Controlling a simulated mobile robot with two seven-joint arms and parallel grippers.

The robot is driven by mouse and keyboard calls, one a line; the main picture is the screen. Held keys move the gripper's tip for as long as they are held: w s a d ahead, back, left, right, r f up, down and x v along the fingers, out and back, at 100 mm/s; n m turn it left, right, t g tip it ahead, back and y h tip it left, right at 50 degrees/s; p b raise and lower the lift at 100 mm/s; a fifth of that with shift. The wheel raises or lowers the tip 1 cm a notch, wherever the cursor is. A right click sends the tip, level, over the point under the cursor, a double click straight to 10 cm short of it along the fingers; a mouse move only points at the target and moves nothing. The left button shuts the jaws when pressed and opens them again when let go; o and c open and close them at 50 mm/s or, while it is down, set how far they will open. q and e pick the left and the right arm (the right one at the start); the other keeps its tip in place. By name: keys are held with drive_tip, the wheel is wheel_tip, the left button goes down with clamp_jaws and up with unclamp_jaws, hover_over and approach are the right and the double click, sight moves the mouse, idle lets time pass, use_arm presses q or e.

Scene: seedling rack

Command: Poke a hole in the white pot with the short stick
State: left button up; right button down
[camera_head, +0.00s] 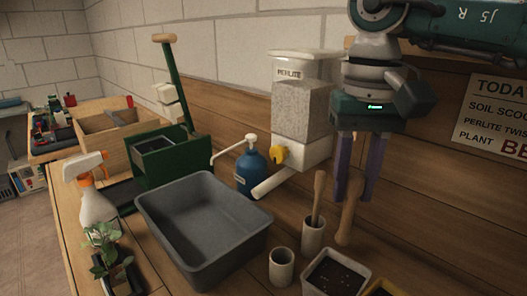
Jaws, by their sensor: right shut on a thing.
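A white pot (334,278) of dark soil with pale specks stands at the front right, partly cut by the lower frame edge. My right gripper (355,186) points down above and behind it, shut on a wooden stick (348,212). The stick hangs nearly upright, its rounded lower end behind the pot; I cannot tell whether it touches the bench. A second wooden stick (318,195) leans in a pale cup (313,236) just left of the held one. I cannot tell from this view which stick is shorter. My left gripper is not in view.
An empty pale cup (281,270) and a yellow-rimmed pot (382,288) flank the white pot. A grey tub (205,262), blue pump bottle (250,171), and perlite dispenser (303,102) stand nearby. Bare bench (425,240) lies to the right.

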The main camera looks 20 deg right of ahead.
sight(346, 232)
drive_tip(key=shift+s+d+f+b, duration=0.15)
drive_tip(key=shift+f+b, duration=0.35)
drive_tip(key=shift+f, duration=0.4)
wheel_tip(346, 232, down, 6)
drive_tip(key=b, duration=0.3)
drive_tip(key=shift+r+b, duration=0.25)
drive_tip(key=shift+b, duration=0.15)
drive_tip(key=shift+f+b, duration=0.45)
drive_tip(key=shift+f+b, duration=2.15)
drive_tip(key=shift+b, duration=0.1)
idle(1.0)
drive_tip(key=shift+r, duration=0.1)
idle(0.3)
drive_tip(key=shift+r+p, duration=4.05)
drive_tip(key=shift+r, duration=1.8)
